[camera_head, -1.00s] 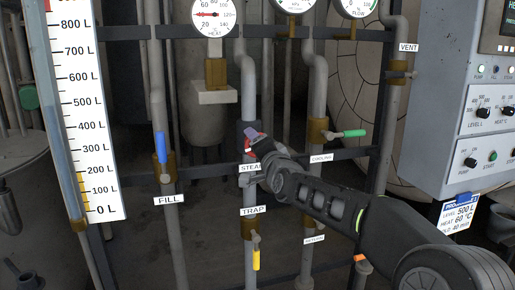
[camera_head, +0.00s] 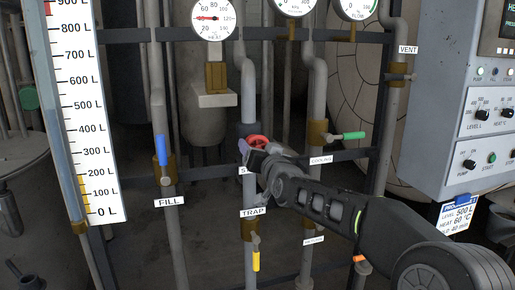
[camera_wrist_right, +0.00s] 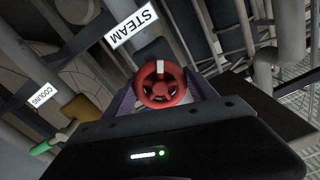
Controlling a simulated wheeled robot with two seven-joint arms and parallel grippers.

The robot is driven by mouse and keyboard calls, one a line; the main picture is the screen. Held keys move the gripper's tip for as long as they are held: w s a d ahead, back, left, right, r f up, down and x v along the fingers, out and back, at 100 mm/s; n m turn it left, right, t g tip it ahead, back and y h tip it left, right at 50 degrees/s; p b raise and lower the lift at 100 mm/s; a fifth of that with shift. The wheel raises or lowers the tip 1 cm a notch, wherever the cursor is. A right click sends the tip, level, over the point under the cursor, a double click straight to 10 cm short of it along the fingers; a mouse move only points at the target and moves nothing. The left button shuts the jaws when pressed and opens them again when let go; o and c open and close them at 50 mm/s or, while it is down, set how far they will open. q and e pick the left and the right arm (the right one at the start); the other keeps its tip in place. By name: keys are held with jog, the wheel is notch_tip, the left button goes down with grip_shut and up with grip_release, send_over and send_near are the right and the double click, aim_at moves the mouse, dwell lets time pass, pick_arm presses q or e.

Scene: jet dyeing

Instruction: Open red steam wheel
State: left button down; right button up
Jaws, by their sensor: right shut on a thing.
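The red steam wheel (camera_head: 258,141) sits on the vertical pipe above the TRAP label, partly hidden behind my right gripper (camera_head: 246,148). In the right wrist view the red wheel (camera_wrist_right: 160,84) shows face on, with a white mark at the top of its rim. It sits between the two fingers of my right gripper (camera_wrist_right: 160,90), which is shut on it. The STEAM label (camera_wrist_right: 132,27) shows beside the wheel in the wrist view; in the head view my gripper covers most of it. My left gripper is not in view.
The blue FILL lever (camera_head: 161,150) is left of the wheel, the green COOLING lever (camera_head: 348,135) right, and the yellow TRAP lever (camera_head: 256,261) below. A control panel (camera_head: 485,110) stands at the right. A level scale (camera_head: 85,120) stands at the left.

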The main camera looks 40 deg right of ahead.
dwell(0.5)
jog(key=o, duration=1.4)
jog(key=shift+c, duration=0.2)
jog(key=shift+s, duration=0.1)
jog(key=v, duration=0.7)
jog(key=shift+s, duration=0.3)
jog(key=shift+a, duration=0.1)
